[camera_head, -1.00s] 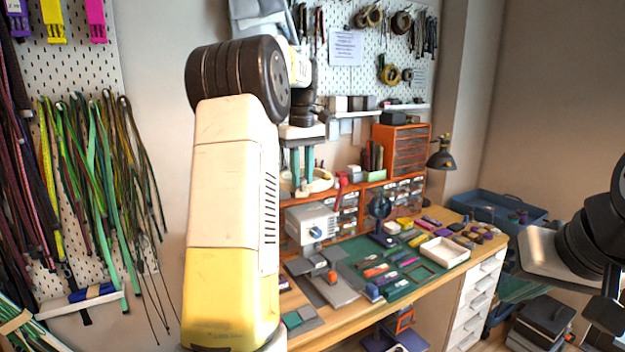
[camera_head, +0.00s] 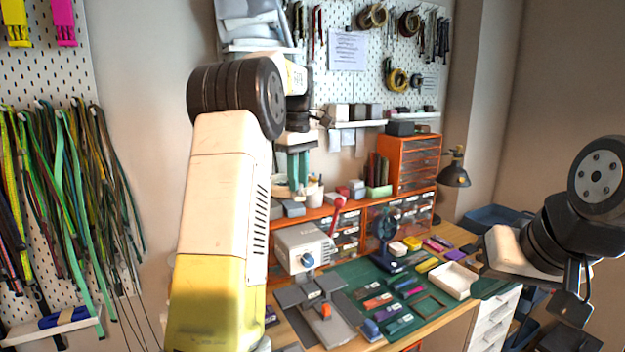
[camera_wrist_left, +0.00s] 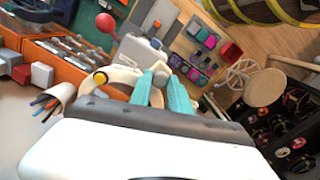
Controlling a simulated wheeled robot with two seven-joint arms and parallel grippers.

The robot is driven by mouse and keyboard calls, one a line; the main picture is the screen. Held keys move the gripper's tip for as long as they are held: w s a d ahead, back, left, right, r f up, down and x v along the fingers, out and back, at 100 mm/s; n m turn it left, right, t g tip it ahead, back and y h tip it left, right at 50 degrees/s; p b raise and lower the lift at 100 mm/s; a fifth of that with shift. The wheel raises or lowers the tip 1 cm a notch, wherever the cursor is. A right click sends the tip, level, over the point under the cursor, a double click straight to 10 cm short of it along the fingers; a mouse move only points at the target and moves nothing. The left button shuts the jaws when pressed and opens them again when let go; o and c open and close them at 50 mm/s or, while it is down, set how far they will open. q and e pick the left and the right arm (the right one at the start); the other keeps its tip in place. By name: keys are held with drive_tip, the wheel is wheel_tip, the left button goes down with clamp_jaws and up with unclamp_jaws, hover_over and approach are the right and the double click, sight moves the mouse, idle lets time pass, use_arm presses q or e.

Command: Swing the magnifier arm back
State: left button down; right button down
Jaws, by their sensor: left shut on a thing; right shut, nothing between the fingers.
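My left gripper (camera_head: 299,188) hangs above the back of the workbench, its teal fingers pointing down. In the left wrist view its fingers (camera_wrist_left: 160,95) are shut on a cream curved part, which I take to be the magnifier arm (camera_wrist_left: 122,76). That part has a yellow knob and continues to the left. In the head view only a little cream (camera_head: 282,191) shows at the fingertips; the rest is hidden by my gripper and arm. My right gripper (camera_head: 490,290) is at the right, beyond the bench's front corner, shut and empty, its fingers partly hidden.
A white machine (camera_head: 303,246) stands on the bench below my left gripper. Orange drawer units (camera_head: 414,164) line the back, with a black lamp (camera_head: 453,175) at the right. A green mat (camera_head: 350,275) holds small coloured parts. A white cup (camera_wrist_left: 62,93) of pens stands near the left fingers.

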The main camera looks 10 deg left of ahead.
use_arm(q)
drive_tip(key=c, duration=1.2)
unclamp_jaws()
drive_tip(key=shift+r, duration=0.1)
drive_tip(key=shift+r, duration=3.8)
